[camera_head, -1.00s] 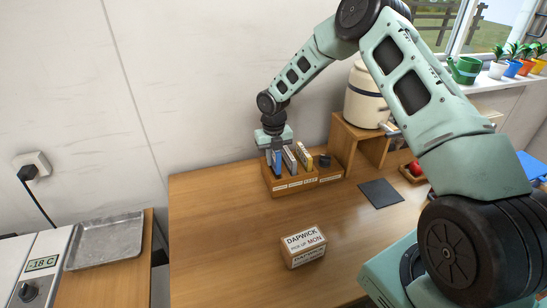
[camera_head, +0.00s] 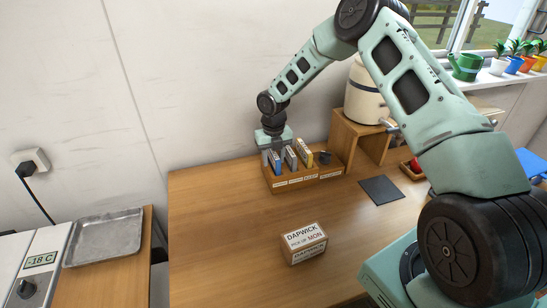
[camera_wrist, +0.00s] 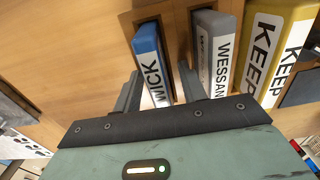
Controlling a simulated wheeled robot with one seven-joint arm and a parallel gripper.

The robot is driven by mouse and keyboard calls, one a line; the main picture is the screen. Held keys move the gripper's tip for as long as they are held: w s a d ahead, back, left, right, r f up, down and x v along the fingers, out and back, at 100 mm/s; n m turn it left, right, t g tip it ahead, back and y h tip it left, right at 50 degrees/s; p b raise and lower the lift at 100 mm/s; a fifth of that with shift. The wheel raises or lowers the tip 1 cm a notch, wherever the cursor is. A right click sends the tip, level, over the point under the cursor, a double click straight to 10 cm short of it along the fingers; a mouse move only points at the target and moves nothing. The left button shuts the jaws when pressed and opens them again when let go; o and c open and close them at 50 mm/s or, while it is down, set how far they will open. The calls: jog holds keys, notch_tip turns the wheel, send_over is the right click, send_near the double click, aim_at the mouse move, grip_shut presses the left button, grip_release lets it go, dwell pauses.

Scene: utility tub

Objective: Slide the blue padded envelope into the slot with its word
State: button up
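The blue padded envelope (camera_head: 275,163) stands upright in the leftmost slot of the wooden rack (camera_head: 290,187). My gripper (camera_head: 273,153) is over that left slot. In the wrist view my gripper (camera_wrist: 158,82) is open, one finger on each side of the envelope, with a gap on the right side. A grey envelope (camera_wrist: 213,52) reading "WESSAN" and a yellow one (camera_wrist: 275,42) reading "KEEP" stand to the right. The rack's small front labels are unreadable.
A box (camera_head: 304,243) marked "DAPWICK PICK UP MON" sits on the table in front. A dark mat (camera_head: 381,190) lies right of the rack. A wooden stand (camera_head: 357,143) with a cream crock (camera_head: 366,98) is behind right. The table's left part is clear.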

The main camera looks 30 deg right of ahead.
notch_tip(320, 180, up, 17)
jog(key=b, duration=0.4)
jog(key=shift+r+b, duration=0.2)
jog(key=shift+b, duration=0.15)
jog(key=s+a+m+b, duration=0.2)
jog(key=s+a+m, duration=0.9)
jog(key=s+a, duration=0.75)
jog(key=s+a+f+m+b, duration=0.1)
jog(key=s+a+f+m, duration=0.1)
jog(key=s+m, duration=0.5)
jog(key=s+a+f+m+b, duration=0.1)
jog(key=s+m, duration=0.6)
jog(key=s, duration=0.7)
jog(key=shift+a+f+m+y, duration=0.3)
jog(key=shift+a+f+m, duration=0.05)
jog(key=shift+f+m, duration=0.05)
